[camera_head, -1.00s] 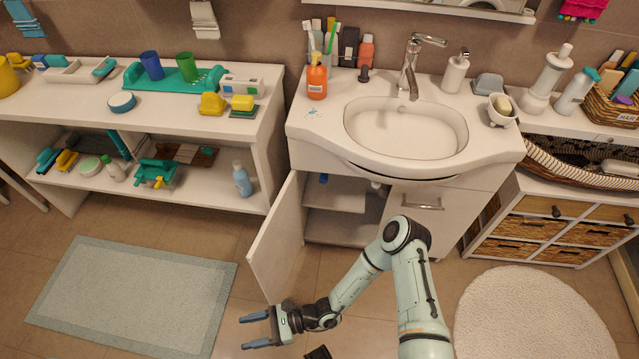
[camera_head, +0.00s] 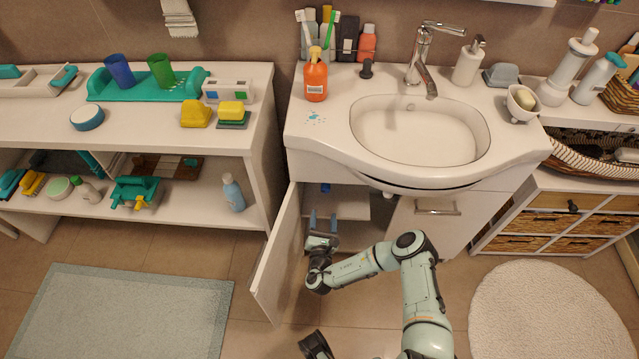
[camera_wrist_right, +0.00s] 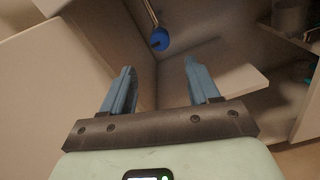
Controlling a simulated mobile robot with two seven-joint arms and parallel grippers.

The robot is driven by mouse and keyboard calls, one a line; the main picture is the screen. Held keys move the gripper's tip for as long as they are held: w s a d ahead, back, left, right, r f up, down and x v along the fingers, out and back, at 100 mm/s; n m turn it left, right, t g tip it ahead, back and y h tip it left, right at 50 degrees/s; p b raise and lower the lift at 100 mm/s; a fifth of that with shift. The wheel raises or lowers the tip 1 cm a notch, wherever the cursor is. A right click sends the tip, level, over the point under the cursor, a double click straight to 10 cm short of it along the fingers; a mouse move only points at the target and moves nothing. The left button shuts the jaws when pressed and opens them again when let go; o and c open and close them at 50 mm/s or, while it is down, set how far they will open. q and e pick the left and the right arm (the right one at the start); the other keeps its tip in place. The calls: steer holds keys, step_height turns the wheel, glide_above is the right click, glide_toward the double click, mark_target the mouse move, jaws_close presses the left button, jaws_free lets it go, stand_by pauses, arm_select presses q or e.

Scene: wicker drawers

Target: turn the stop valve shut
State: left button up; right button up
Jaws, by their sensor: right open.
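The stop valve has a round blue handle (camera_wrist_right: 159,39) on a thin pipe inside the sink cabinet; it is ahead of my fingers in the right wrist view. In the head view only a small blue bit of the handle (camera_head: 325,188) shows under the basin. My right gripper (camera_head: 322,217) is at the open cabinet front, with its fingers pointing in. Its two blue fingers (camera_wrist_right: 158,68) are apart with nothing between them, and the handle is beyond the tips, not touched.
The left cabinet door (camera_head: 279,258) stands open beside my right gripper. A shelf (camera_head: 350,206) lies inside the cabinet, to the right of the fingers. The right cabinet door (camera_head: 420,226) is shut. The sink counter (camera_head: 315,135) overhangs the opening.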

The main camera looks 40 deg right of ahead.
mark_target(325, 191)
steer(key=b+x, duration=0.3)
steer(key=x, duration=0.9)
steer(key=shift+w+d+r, duration=0.1)
steer(key=shift+w+d, duration=0.05)
steer(key=shift+d, duration=0.1)
arm_select(q)
steer(key=shift+t+y, duration=0.3)
steer(key=shift+t, duration=0.4)
steer(key=w+f, duration=0.1)
steer(key=w+a+f, duration=0.1)
steer(key=w+f, duration=0.1)
steer(key=f, duration=0.1)
steer(key=shift+w+a, duration=0.35)
arm_select(e)
steer(key=c, duration=1)
steer(key=shift+c, duration=0.2)
